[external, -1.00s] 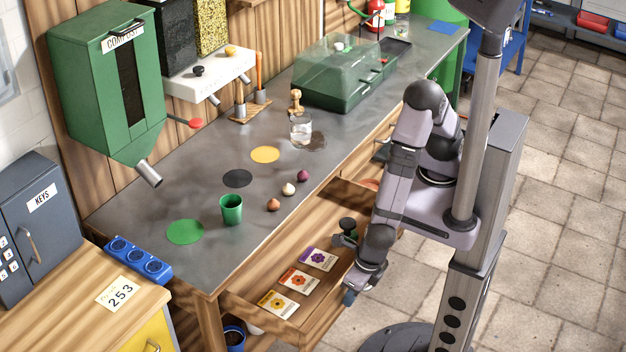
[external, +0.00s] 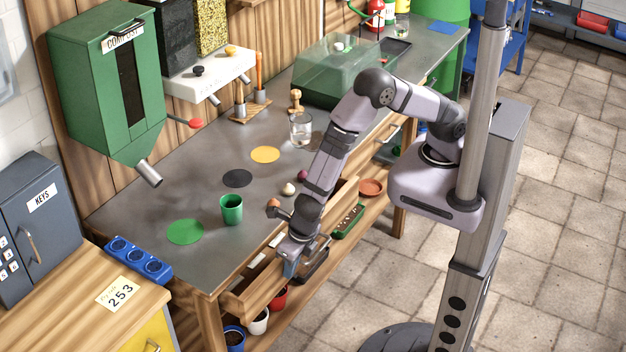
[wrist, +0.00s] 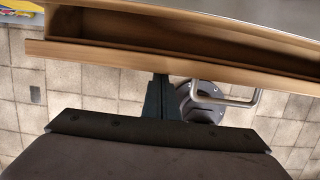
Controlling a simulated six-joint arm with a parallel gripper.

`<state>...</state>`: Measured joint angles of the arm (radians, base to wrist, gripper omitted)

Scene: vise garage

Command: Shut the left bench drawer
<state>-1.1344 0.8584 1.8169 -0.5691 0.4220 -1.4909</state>
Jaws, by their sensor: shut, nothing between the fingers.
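The left bench drawer (external: 262,288) is wooden and partly open, with a narrow strip of its inside showing. My gripper (external: 290,268) is shut and empty, at the outer side of the drawer front. In the wrist view the closed fingers (wrist: 161,98) reach the lower edge of the drawer front (wrist: 120,57), apparently touching it. The drawer's metal handle (wrist: 228,101) is just right of the fingers. My wrist hides part of the drawer in the external view.
On the bench top near the drawer stand a green cup (external: 231,209) and small round balls (external: 288,189). Below are a white pot (external: 258,322), a red pot (external: 278,298), a green tray (external: 348,220) and a terracotta saucer (external: 371,187). The floor in front is clear.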

